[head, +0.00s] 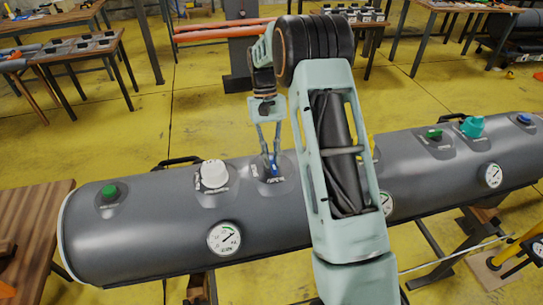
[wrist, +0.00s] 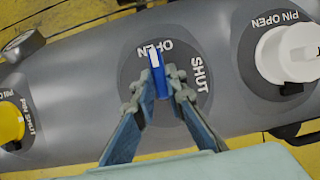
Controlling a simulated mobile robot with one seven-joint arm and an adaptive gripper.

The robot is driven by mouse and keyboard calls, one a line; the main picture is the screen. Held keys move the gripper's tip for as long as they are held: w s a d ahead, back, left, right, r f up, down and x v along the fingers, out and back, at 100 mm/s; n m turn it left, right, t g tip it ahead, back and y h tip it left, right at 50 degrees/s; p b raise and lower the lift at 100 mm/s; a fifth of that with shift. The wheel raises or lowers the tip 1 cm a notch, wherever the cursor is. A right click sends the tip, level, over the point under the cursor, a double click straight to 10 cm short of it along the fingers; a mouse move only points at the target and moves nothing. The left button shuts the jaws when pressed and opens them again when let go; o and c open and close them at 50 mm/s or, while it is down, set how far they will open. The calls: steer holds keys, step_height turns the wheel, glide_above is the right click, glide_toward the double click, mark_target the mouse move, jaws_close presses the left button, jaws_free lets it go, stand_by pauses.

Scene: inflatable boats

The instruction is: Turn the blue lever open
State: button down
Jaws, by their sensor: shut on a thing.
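The blue lever (wrist: 157,72) stands on a round dark plate on the grey inflatable tube, with the words OPEN and SHUT printed around it. In the wrist view its white-marked end lies at the OPEN lettering; SHUT is to its right. My gripper (wrist: 160,88) has its two fingertips closed on the sides of the lever. In the head view my gripper (head: 271,163) reaches down to the tube from above, and the blue lever (head: 275,171) is partly hidden by the fingers.
A white knob (head: 214,174) sits close left of the lever in the head view. A green button (head: 109,191) is farther left. A pressure gauge (head: 223,238) is on the tube's near side. My arm covers part of the tube. Tables stand behind, with yellow floor between.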

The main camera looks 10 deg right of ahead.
steer(key=shift+w, duration=0.1)
stand_by(0.3)
steer(key=c, duration=2)
jaws_free()
steer(key=shift+o, duration=0.2)
steer(key=v, duration=1.2)
